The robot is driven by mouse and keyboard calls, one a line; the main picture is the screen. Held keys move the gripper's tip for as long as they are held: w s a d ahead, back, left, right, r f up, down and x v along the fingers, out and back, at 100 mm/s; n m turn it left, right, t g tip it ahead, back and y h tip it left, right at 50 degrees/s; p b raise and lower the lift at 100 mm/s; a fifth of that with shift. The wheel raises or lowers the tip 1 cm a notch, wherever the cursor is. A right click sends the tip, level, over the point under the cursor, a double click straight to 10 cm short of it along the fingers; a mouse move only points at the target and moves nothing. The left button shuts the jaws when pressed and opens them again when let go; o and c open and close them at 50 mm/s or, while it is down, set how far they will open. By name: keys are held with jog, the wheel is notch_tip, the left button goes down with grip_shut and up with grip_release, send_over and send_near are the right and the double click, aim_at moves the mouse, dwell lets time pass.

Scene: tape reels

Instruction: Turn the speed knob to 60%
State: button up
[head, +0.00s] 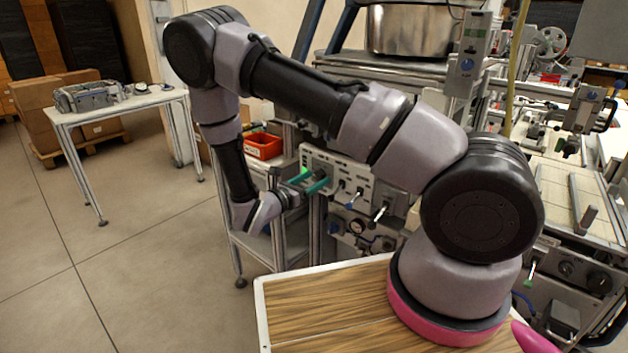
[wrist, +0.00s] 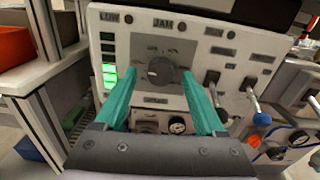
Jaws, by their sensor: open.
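The speed knob (wrist: 164,73) is a dark round dial on a grey plate of the control panel (wrist: 232,55). In the wrist view it sits between and beyond the two teal fingers of my gripper (wrist: 162,85). The fingers are spread apart and nothing shows between them but the panel and knob. I cannot tell whether the fingertips touch the panel. The knob's exact setting is too small to read. In the head view my gripper (head: 308,182) reaches toward the panel (head: 350,185), and the knob cannot be made out there.
A lit green level indicator (wrist: 109,76) is left of the knob. Toggle levers (wrist: 252,92) stick out to its right, with gauges (wrist: 178,127) below. A red bin (head: 263,146) stands left of the panel. A table (head: 120,105) stands farther left beyond open floor.

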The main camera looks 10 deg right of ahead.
jog(key=shift+w+d, duration=0.1)
jog(key=shift+d, duration=0.05)
grip_shut()
